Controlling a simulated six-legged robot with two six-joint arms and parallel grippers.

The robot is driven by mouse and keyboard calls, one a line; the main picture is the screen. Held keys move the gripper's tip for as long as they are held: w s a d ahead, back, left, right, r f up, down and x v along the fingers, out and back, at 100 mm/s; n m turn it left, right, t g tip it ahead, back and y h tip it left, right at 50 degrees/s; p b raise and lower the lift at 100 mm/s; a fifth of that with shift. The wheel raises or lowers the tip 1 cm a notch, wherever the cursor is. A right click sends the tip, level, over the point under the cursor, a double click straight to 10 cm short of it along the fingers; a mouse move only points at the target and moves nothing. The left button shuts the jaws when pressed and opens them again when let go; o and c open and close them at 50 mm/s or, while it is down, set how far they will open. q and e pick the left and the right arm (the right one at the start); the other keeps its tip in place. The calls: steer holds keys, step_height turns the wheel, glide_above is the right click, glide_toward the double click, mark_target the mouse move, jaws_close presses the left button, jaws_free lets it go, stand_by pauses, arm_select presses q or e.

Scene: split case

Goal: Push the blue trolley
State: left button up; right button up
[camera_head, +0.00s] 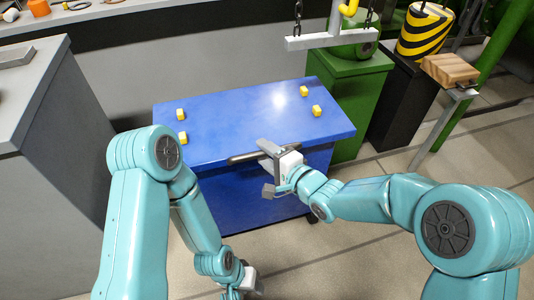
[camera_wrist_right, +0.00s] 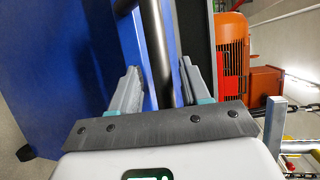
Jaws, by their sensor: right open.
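The blue trolley (camera_head: 240,115) stands in the middle of the head view, with several small yellow blocks on its top. A dark bar handle (camera_head: 243,158) runs along its near side. My right gripper (camera_head: 268,158) is at the right part of this handle. In the right wrist view the dark bar (camera_wrist_right: 160,50) passes between the two spread fingers of the right gripper (camera_wrist_right: 158,85), and the fingers are open around it. My left gripper (camera_head: 246,284) hangs low at the bottom of the head view, in front of the trolley; its fingers are hard to make out.
A grey cabinet (camera_head: 30,130) stands left of the trolley and a grey bench (camera_head: 130,65) behind it. A green cabinet (camera_head: 350,95) is close on the right, with a hanging hoist beam (camera_head: 330,40) above. Tiled floor (camera_head: 370,260) is free at the near right.

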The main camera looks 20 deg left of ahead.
steer(key=shift+d+r, duration=0.1)
steer(key=p+v, duration=0.3)
steer(key=v, duration=1.3)
steer(key=shift+s+d, duration=0.1)
